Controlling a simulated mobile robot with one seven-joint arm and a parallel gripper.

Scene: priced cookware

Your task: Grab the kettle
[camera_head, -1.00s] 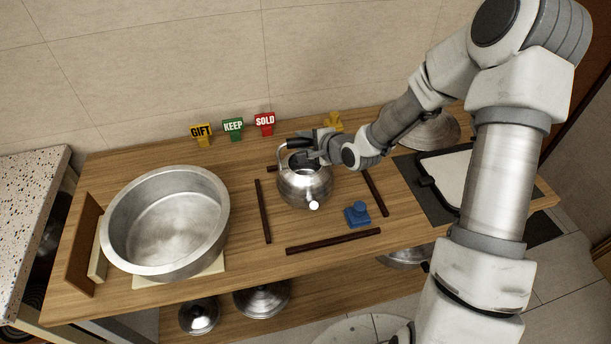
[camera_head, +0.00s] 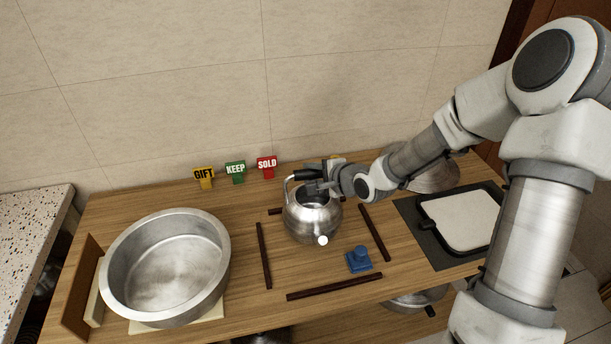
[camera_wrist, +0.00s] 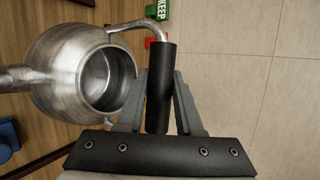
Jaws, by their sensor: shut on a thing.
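The metal kettle (camera_head: 313,222) stands at the middle of the wooden table, inside a frame of dark strips, with its spout toward the front. My gripper (camera_head: 313,187) is at the kettle's top and shut on its black handle. In the wrist view the black handle grip (camera_wrist: 160,88) sits between the two grey fingers (camera_wrist: 160,105). The kettle's round body (camera_wrist: 80,75) and open top show to the left of the fingers. Whether the kettle's base touches the table is hard to tell.
A large metal basin (camera_head: 165,262) stands at the left. GIFT (camera_head: 204,176), KEEP (camera_head: 235,170) and SOLD (camera_head: 267,164) signs stand along the back. A blue knobbed piece (camera_head: 359,260) lies right of the kettle. Dark strips (camera_head: 334,287) surround it. A white-topped dark tray (camera_head: 465,220) lies at the right.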

